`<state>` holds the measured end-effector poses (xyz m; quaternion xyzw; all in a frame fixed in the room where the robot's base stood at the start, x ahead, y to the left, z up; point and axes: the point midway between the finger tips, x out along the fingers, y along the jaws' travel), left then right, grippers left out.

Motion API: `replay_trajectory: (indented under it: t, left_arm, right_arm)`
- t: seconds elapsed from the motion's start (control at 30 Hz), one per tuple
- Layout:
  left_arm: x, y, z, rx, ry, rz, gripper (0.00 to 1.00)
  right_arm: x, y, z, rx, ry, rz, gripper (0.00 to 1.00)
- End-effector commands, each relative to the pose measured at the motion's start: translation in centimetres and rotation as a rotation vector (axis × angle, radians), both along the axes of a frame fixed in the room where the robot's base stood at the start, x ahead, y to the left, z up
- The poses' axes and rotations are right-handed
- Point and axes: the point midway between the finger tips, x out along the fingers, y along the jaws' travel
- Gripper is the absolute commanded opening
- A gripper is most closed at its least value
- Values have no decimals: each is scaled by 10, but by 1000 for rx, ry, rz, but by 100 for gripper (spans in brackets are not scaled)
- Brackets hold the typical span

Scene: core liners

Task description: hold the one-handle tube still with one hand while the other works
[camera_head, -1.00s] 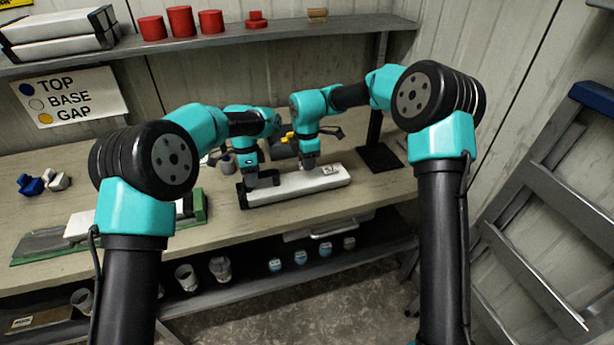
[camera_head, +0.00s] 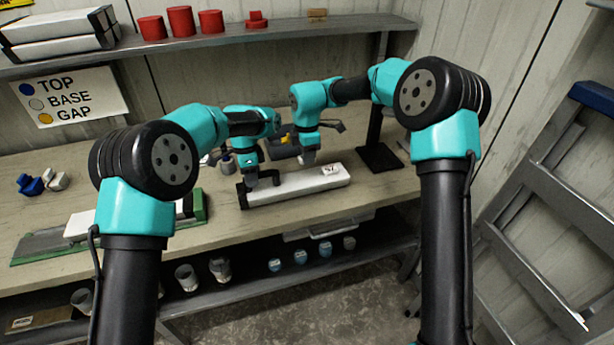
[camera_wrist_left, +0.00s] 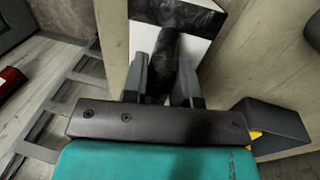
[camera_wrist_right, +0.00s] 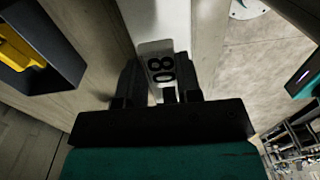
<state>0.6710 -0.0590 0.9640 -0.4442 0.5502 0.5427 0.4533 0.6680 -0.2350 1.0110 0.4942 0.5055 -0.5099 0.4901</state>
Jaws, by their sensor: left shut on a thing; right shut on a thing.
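The long white tube (camera_head: 300,186) lies on the bench, with a black band at its left end. Its black handle (camera_wrist_left: 162,62) stands between the fingers of my left gripper (camera_head: 262,181), which is shut on it. My right gripper (camera_head: 308,160) is shut above the tube's middle. In the right wrist view, a small pale tag (camera_wrist_right: 159,70) with black digits is between its fingers, and the white tube (camera_wrist_right: 155,18) shows beyond. The fingers hide the tag's lower end.
A grey bin (camera_head: 284,148) with something yellow stands behind the tube. A black stand (camera_head: 379,158) is at right. A green-edged board (camera_head: 40,244) and small blue and white pieces (camera_head: 32,184) lie at left. Red cylinders (camera_head: 181,21) are on the upper shelf.

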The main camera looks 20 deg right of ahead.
Motion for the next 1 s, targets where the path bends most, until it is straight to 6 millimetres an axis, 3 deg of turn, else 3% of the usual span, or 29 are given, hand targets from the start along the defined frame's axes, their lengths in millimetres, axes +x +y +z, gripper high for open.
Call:
replay_trajectory:
  t: [0.5, 0.53, 0.83, 1.0]
  left_arm:
    - [-1, 0, -3, 2, 7, 1, 0]
    - [-1, 0, -3, 2, 7, 1, 28]
    - [-1, 0, -1, 1, 3, 0, 56]
    - [0, 0, -1, 0, 1, 0, 56]
  right_arm:
    - [0, 0, 6, 0, 0, 0, 0]
    - [0, 0, 6, 0, 0, 0, 0]
    - [0, 0, 6, 0, 0, 0, 0]
    - [0, 0, 6, 0, 0, 0, 0]
